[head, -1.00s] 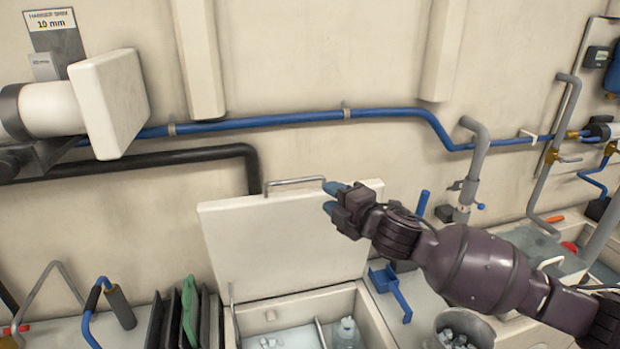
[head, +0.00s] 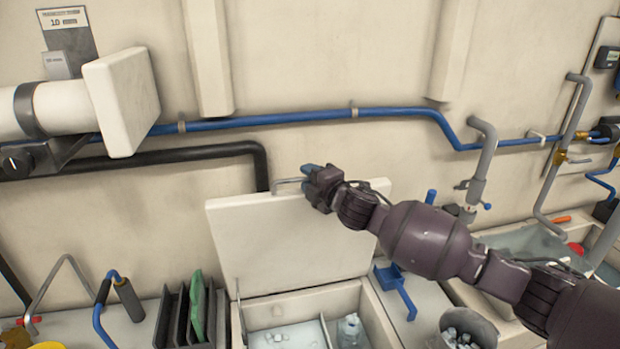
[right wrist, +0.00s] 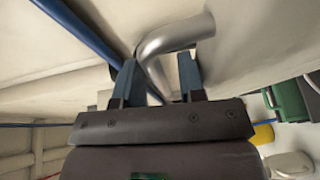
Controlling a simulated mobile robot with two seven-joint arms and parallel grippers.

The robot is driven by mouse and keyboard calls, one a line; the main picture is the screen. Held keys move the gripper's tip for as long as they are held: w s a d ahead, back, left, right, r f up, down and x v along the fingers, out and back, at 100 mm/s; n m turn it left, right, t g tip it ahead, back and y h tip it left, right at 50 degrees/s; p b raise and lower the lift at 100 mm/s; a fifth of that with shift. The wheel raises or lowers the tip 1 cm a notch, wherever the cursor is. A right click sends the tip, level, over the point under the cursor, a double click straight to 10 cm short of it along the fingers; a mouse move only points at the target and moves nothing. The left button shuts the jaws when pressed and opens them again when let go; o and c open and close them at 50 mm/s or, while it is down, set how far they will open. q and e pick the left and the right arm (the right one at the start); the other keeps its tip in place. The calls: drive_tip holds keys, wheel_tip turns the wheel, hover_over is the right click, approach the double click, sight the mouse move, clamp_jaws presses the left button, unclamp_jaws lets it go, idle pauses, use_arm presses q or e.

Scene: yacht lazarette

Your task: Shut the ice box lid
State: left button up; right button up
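The ice box lid (head: 285,240) is a cream panel standing raised, leaning back toward the wall. A metal bar handle (head: 287,182) is on its top edge. The ice box (head: 300,300) below is open, with a divider, pale ice and a clear bottle (head: 349,330) inside. My right gripper (head: 308,173) is at the right end of the handle. In the right wrist view, its blue fingers (right wrist: 159,75) are spread, and the handle (right wrist: 172,38) passes between them with space visible around it. My left gripper is not in view.
A blue bracket (head: 396,288) and a metal bucket (head: 468,325) stand right of the box. Dark upright boards with a green one (head: 196,305) stand on its left. A blue pipe (head: 290,118) runs along the wall above the lid.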

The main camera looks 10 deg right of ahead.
clamp_jaws()
drive_tip(key=shift+s+f, duration=0.1)
idle(0.3)
